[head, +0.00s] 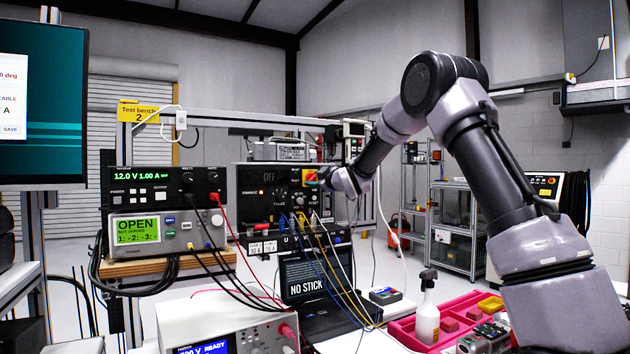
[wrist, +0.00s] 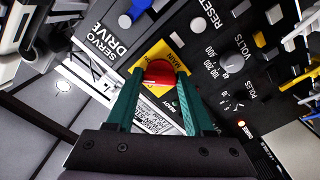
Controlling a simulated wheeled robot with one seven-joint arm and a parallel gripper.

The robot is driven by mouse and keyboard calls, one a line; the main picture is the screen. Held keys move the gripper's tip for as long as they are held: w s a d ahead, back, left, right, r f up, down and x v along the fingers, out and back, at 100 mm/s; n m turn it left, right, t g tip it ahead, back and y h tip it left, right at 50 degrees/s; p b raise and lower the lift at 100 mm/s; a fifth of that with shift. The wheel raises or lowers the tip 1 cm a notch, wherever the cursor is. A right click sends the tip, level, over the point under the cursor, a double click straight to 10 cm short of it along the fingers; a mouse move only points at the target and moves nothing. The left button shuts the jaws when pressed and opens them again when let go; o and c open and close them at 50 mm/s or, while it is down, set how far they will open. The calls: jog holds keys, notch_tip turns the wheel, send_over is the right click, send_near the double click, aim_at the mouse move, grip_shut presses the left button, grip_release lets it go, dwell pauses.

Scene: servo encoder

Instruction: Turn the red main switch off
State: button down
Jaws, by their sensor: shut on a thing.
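The red main switch (wrist: 158,72) is a round red knob on a yellow plate (wrist: 177,58) marked MAIN, on the black servo drive panel. My gripper (wrist: 160,80) has its two green fingers on either side of the knob, shut on it. The fingers hide part of the knob, and I cannot tell which way it is turned. In the head view the switch (head: 310,174) shows at the panel's upper right, with my gripper (head: 322,176) against it. The drive's dark display (head: 270,177) reads OFF faintly, and an orange CHARGE lamp (head: 265,192) is lit.
Knobs marked VOLTS (wrist: 231,62) and POLES sit beside the switch. Blue and yellow cables (head: 305,240) hang from sockets below the panel. A power supply (head: 165,188) stands to its left. A pink tray (head: 455,318) and a spray bottle (head: 427,312) are at lower right.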

jog(key=n, duration=0.4)
jog(key=shift+n, duration=0.3)
jog(key=n, duration=0.4)
jog(key=shift+n, duration=0.3)
jog(key=shift+f, duration=0.1)
jog(key=shift+c, duration=1.4)
grip_release()
jog(key=v, duration=1.1)
